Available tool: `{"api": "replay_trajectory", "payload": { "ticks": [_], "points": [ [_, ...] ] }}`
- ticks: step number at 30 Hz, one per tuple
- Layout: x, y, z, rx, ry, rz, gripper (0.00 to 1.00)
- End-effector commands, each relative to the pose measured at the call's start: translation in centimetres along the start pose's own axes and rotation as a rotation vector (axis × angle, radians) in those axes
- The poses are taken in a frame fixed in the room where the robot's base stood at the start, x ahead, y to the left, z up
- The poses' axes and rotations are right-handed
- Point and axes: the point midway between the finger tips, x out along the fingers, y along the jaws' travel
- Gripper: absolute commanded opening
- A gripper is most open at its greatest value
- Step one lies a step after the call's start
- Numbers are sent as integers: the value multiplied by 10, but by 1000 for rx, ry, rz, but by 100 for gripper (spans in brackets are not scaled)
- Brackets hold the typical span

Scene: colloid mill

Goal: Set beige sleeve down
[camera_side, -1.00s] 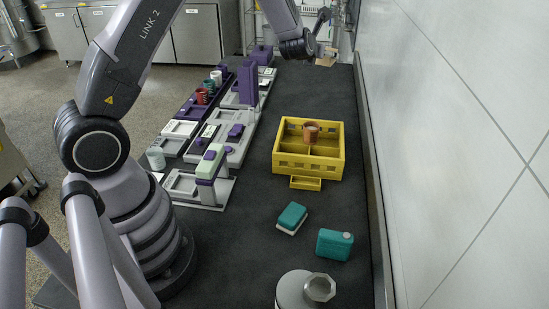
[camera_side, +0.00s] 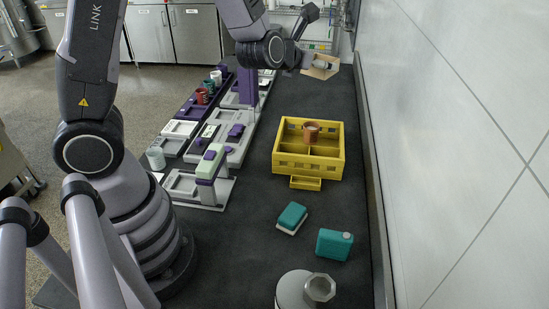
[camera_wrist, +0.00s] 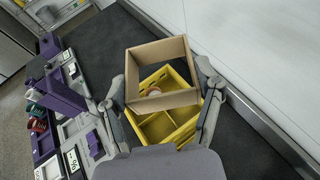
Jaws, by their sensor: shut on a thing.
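The beige sleeve (camera_wrist: 165,101) is a hollow square frame, open through the middle. My gripper (camera_wrist: 164,76) is shut on it, with one finger against each side. In the side view my gripper (camera_side: 312,62) holds the sleeve (camera_side: 320,73) tilted near the far end of the dark bench. Part of the sleeve is hidden there by the gripper, and I cannot tell its exact height. In the wrist view the yellow crate shows beyond and partly through the sleeve.
A yellow divided crate (camera_side: 309,165) with a red-brown cup (camera_side: 311,132) stands mid-bench. Grey and purple fixtures (camera_side: 207,165) line the left. A teal-white block (camera_side: 291,217), teal canister (camera_side: 334,244) and grey jar (camera_side: 296,290) are nearer. A white wall (camera_side: 450,140) bounds the right. Bench behind the crate is clear.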

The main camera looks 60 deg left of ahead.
Motion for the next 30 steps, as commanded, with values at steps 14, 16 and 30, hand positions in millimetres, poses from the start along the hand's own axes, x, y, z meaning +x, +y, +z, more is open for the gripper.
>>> {"api": "replay_trajectory", "payload": {
  "ticks": [14, 16, 30],
  "points": [
    [170, 87, 20, -91, 9, 202, 51],
    [200, 115, 19, -106, 10, 240, 51],
    [310, 299, -14, -180, 3, 428, 51]
  ]
}}
